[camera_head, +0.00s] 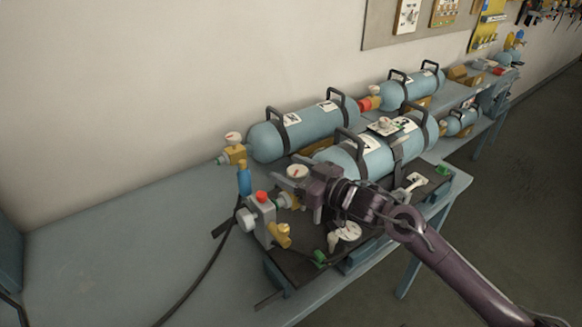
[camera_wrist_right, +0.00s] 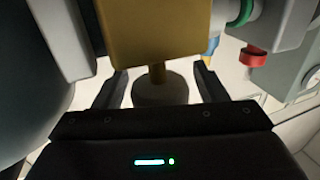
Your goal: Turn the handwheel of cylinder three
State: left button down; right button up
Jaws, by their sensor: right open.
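A light-blue cylinder with black handles (camera_head: 375,155) lies in the front on a dark board; I cannot read its number. My right gripper (camera_head: 297,181) is at its left, valve end and covers much of the valve. In the right wrist view a brass valve body (camera_wrist_right: 155,32) has a short stem down to a round grey handwheel (camera_wrist_right: 160,91). The open fingers of my right gripper (camera_wrist_right: 160,76) stand on either side of the handwheel, with gaps visible; I see no contact. My left gripper is not in view.
A grey regulator block with a red knob (camera_head: 261,197) stands close left of my gripper; a black hose (camera_head: 210,265) runs from there. Another blue cylinder (camera_head: 305,130) lies behind, along the wall. The bench (camera_head: 110,255) is clear at the left.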

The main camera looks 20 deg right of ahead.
jog(key=c, duration=1)
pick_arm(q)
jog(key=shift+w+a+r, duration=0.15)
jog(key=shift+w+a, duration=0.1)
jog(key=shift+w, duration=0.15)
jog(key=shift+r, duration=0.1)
pick_arm(e)
jog(key=shift+h, duration=0.3)
jog(key=shift+w+m+t+h+p, duration=0.1)
jog(key=shift+m+t+h+p, duration=0.35)
jog(key=shift+m+t+h, duration=0.55)
jog(key=shift+m+h, duration=0.4)
jog(key=shift+h, duration=0.2)
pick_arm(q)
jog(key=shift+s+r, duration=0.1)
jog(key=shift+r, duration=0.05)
pick_arm(e)
jog(key=shift+w+d+m+t+h, duration=0.1)
jog(key=shift+m+t+h, duration=0.15)
jog(key=shift+m+h, duration=0.45)
jog(key=shift+s+d+m+t+h, duration=0.15)
jog(key=shift+m+h, duration=0.3)
jog(key=shift+h, duration=0.6)
jog(key=shift+w+d+m+t+h, duration=0.15)
jog(key=shift+m+t+h, duration=0.15)
jog(key=shift+m+h, duration=0.4)
jog(key=shift+h, duration=0.35)
